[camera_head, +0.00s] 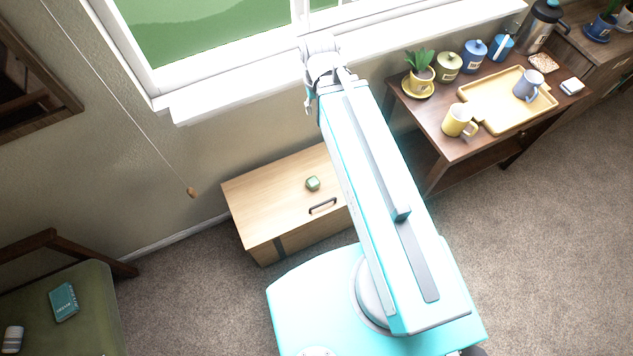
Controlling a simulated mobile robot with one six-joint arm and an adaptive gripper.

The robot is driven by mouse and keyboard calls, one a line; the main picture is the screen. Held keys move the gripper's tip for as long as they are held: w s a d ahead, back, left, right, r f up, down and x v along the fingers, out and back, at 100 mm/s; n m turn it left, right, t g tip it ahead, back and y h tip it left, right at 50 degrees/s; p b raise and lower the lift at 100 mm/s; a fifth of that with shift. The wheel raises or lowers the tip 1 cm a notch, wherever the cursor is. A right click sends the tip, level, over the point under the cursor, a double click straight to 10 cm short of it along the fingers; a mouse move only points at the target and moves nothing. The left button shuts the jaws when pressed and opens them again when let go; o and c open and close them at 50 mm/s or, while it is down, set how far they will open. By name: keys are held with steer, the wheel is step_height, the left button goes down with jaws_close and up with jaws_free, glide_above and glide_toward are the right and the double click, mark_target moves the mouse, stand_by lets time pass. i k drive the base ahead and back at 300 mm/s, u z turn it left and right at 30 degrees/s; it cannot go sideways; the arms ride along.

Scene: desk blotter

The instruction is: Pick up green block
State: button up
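A small green block (312,183) lies on top of a light wooden chest (265,190), left of the chest's dark handle. My arm reaches up from my base toward the window. My gripper (309,104) is at the arm's far end, near the window sill in the picture and above the block in the frame. It looks apart from the block. Its fingers are small and partly hidden, so I cannot tell whether they are open or shut.
A dark side table (455,146) at the right holds a yellow tray (507,83), a yellow mug (458,120), a blue mug (527,85), a potted plant (419,75) and jars. A green chair (95,285) stands lower left. A cord (120,105) hangs left of the chest.

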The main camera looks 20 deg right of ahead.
mark_target(313, 183)
steer(key=z, duration=0.8)
steer(key=k, duration=1)
steer(key=u, duration=1.05)
